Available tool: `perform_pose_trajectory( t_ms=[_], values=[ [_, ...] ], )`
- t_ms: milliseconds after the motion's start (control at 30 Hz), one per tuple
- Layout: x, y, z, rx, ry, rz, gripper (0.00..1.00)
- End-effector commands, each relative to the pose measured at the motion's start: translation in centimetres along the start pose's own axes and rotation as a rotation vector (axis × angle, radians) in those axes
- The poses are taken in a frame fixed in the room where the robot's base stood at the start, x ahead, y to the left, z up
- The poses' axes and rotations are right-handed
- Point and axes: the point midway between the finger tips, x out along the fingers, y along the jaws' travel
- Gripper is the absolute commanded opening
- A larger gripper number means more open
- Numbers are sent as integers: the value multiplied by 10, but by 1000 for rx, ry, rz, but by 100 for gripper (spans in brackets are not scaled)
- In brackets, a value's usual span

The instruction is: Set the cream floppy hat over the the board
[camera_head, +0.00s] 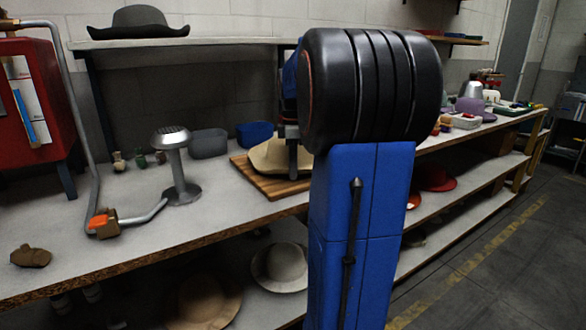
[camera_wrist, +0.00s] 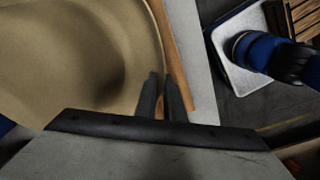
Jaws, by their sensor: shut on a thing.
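The cream floppy hat (camera_head: 268,155) is over the wooden board (camera_head: 275,188) on the workbench, left of my blue arm. The board's front and left edges show beyond the brim; I cannot tell whether the hat touches it all round. In the wrist view the hat (camera_wrist: 70,60) fills the left side, with a strip of the board (camera_wrist: 178,62) along its brim. My gripper (camera_wrist: 161,80) is shut on the brim edge. In the head view my gripper (camera_head: 292,145) is at the hat's right side, and my arm hides the area to its right.
A metal steamer stand (camera_head: 175,165) rises left of the board. A grey bin (camera_head: 209,143) and a blue bin (camera_head: 255,134) stand behind. A grey hat (camera_head: 138,22) lies on the upper shelf. Other hats, including a white one (camera_head: 281,268), lie on the shelf below.

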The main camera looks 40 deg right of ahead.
Motion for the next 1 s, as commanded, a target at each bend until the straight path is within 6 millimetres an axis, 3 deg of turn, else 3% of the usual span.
perform_pose_trajectory(
  t_ms=[667,700,767,1000],
  values=[
    [6,0,0,0,0,0,0],
    [6,0,0,0,0,1,13],
    [6,0,0,0,0,1,28],
    [7,0,0,0,0,0,31]
  ],
)
